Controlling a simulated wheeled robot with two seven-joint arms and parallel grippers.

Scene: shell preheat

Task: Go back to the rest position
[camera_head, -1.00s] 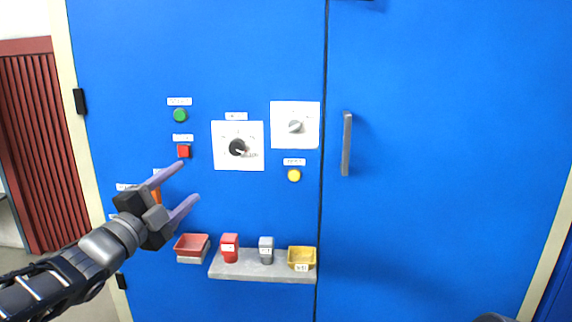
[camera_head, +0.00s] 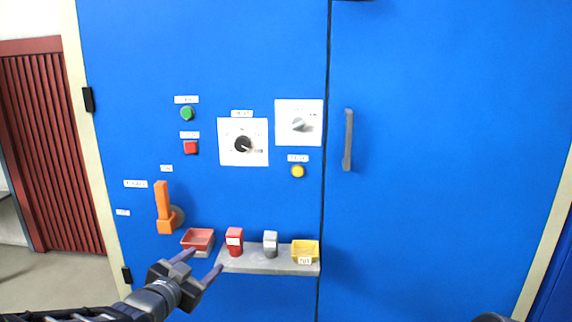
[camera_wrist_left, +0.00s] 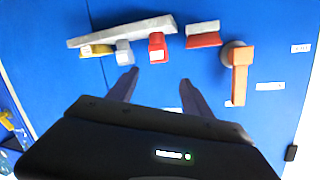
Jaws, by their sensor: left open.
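My left gripper (camera_head: 205,262) is low in the head view, in front of the blue cabinet (camera_head: 425,230) and just below the red tray. Its two fingers are apart with nothing between them. In the left wrist view its fingers (camera_wrist_left: 157,88) also stand apart and empty, below the shelf. An orange lever handle (camera_head: 163,208) points upward on the cabinet, left of and above the gripper. My right gripper does not show; only a dark rounded piece, which I cannot identify, shows at the bottom right edge of the head view.
A grey shelf (camera_head: 255,263) holds a red block (camera_head: 235,241), a grey block (camera_head: 270,243) and a yellow tray (camera_head: 305,250). A red tray (camera_head: 197,239) sits left of it. Above are a green button (camera_head: 187,113), red button (camera_head: 191,147), yellow button (camera_head: 298,171) and two dials. A door handle (camera_head: 348,140) sticks out at right.

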